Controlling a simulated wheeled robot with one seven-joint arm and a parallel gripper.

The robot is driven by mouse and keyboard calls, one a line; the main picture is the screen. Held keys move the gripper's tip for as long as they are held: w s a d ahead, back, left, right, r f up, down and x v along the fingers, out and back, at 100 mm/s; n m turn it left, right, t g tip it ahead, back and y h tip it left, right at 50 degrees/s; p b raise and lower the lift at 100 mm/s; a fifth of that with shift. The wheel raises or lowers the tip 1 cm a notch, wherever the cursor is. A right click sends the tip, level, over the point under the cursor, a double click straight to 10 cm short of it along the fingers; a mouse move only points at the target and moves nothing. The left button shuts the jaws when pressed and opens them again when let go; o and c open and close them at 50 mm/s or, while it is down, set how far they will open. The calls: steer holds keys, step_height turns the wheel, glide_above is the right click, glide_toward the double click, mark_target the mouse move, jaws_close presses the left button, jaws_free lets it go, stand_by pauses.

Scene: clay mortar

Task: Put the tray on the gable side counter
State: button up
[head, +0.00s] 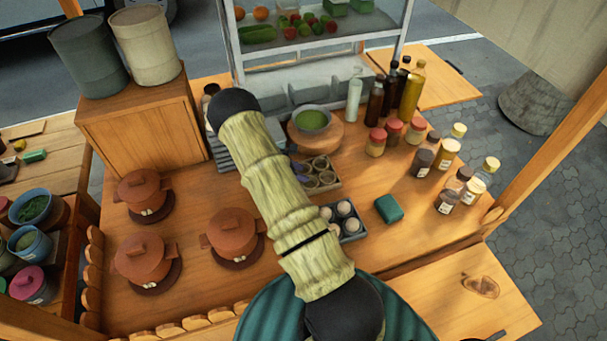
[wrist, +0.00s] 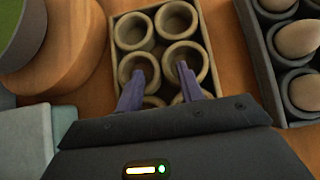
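A shallow tray (wrist: 118,62) holds several round clay cups; in the head view this tray (head: 334,185) sits mid-counter, partly behind my arm. My gripper (wrist: 160,72) is over it, its two purple fingers apart and pointing down among the cups. No grip on the tray shows, and finger depth is unclear. A dark grey tray (wrist: 262,62) of egg-like items stands just right; it also shows in the head view (head: 352,238). Side counters show at front right (head: 450,305), back right (head: 445,90) and left (head: 65,160); I cannot tell which is the gable one.
A green bowl (head: 312,119) on a round wooden board (head: 330,139) stands behind the cup tray. A teal block (head: 389,209), bottles (head: 412,92) and jars (head: 446,153) are to the right. Several lidded clay pots (head: 143,258) stand left. The front-right counter is mostly clear.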

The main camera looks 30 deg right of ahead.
steer(key=b+v, duration=0.2)
steer(key=v, duration=0.7)
steer(key=shift+a, duration=0.1)
steer(key=shift+a+r, duration=0.2)
steer(key=shift+r, duration=0.1)
steer(key=shift+s+a+r, duration=0.1)
steer(key=shift+r, duration=0.05)
steer(key=s+a+r+m+t+y, duration=0.2)
steer(key=s+a+r+m+y, duration=0.2)
steer(key=s+a+r+m, duration=0.3)
steer(key=s+a+r+m+t+y, duration=0.3)
steer(key=s+a+r+m, duration=0.5)
steer(key=s, duration=0.5)
step_height(320, 180, up, 2)
steer(key=shift+s+a+r+y, duration=0.1)
steer(key=shift+s+a+y, duration=0.15)
steer(key=shift+a+y, duration=0.45)
steer(key=shift+d, duration=0.15)
